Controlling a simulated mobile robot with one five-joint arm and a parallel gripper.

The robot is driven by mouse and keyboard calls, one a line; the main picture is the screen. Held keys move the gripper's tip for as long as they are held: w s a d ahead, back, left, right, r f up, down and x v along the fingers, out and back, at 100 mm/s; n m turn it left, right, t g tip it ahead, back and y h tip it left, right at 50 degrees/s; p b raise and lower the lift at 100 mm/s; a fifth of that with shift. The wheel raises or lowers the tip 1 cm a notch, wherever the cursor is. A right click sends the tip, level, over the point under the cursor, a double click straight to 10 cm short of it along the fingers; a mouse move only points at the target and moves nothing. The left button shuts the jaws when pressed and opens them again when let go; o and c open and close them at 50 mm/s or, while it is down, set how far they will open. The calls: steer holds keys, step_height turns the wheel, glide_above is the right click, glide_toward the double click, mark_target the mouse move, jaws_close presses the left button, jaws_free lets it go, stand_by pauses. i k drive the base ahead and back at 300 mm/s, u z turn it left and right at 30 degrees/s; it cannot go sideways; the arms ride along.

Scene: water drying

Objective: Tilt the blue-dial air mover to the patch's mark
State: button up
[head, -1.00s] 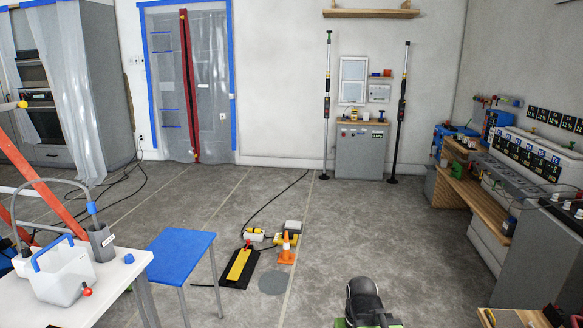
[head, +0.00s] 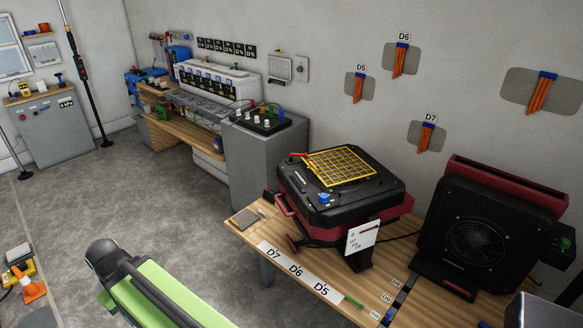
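The air mover with a blue dial (head: 324,198) is a black and red box (head: 310,180) on the wooden bench, its yellow grille (head: 340,166) facing up. A white card (head: 361,237) stands at its front right, its writing too small to read. A white strip marked D7, D6, D5 (head: 299,272) lies along the bench's front edge. On the wall are grey patches with orange-pronged pieces, labelled D5 (head: 359,88), D6 (head: 402,60) and D7 (head: 427,136). My green and black arm shows at the bottom left, away from the air mover; my gripper is not in view.
A second black and red fan unit (head: 478,225) with a green dial (head: 565,243) stands upright at the right. An unlabelled patch (head: 543,92) is above it. A grey cabinet (head: 268,160) adjoins the bench's left. Open floor (head: 130,195) lies at left.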

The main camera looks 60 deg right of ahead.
mark_target(358, 187)
steer(key=z, duration=1.95)
steer(key=k, duration=0.9)
steer(key=u, duration=0.05)
steer(key=i, duration=0.9)
steer(key=z, duration=0.1)
